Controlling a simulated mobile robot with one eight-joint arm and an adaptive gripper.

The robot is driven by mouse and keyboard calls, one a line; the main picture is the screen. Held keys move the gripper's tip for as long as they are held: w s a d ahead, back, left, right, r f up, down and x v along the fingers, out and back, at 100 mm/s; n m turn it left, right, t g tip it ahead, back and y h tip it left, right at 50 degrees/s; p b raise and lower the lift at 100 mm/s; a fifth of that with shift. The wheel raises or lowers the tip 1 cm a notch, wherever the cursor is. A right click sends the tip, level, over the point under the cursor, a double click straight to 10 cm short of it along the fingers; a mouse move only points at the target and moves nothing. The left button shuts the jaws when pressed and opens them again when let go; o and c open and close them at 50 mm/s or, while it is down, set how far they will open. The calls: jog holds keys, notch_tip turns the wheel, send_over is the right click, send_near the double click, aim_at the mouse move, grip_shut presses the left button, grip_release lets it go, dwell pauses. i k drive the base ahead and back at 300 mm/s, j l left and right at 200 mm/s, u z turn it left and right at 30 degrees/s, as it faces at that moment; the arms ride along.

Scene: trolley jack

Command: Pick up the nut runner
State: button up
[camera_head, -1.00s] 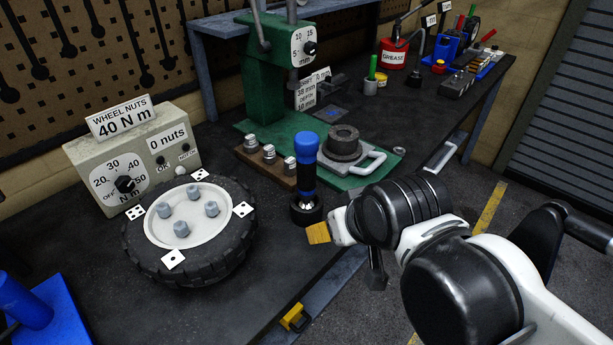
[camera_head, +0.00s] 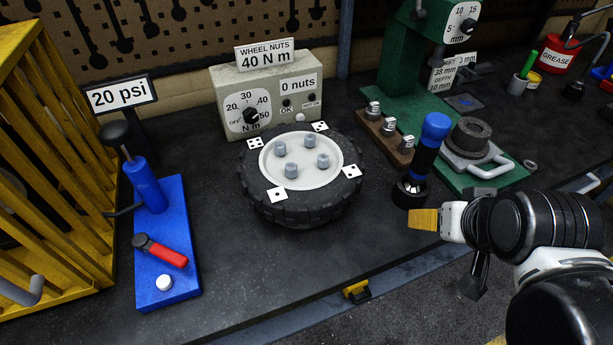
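The nut runner (camera_head: 429,146) is a blue and black hand tool. It stands slightly tilted in the picture in a round black holder (camera_head: 408,193), to the right of the wheel; its lower end is partly hidden in the holder. My gripper (camera_head: 474,282) is at the front right, below and to the right of the nut runner and apart from it. Only a dark part of it hangs below my wrist, so its opening does not show. A yellow block-like piece (camera_head: 425,218) at my arm's end appears just below the holder.
A wheel (camera_head: 300,212) with several nuts lies left of the holder, before a torque box (camera_head: 232,92). A rack with several sockets (camera_head: 389,137) and a green press (camera_head: 400,55) stand behind. A blue pump (camera_head: 168,240) and yellow cage (camera_head: 60,200) are left. Bare bench lies in front.

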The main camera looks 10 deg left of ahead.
aim_at(435, 126)
jog(key=l+u, duration=0.1)
jog(key=l, duration=0.3)
jog(key=k+l+u, duration=0.1)
jog(key=l, duration=0.3)
jog(key=k+l+u, duration=0.1)
jog(key=l, duration=0.25)
jog(key=k+l+u, duration=0.1)
jog(key=l, duration=0.3)
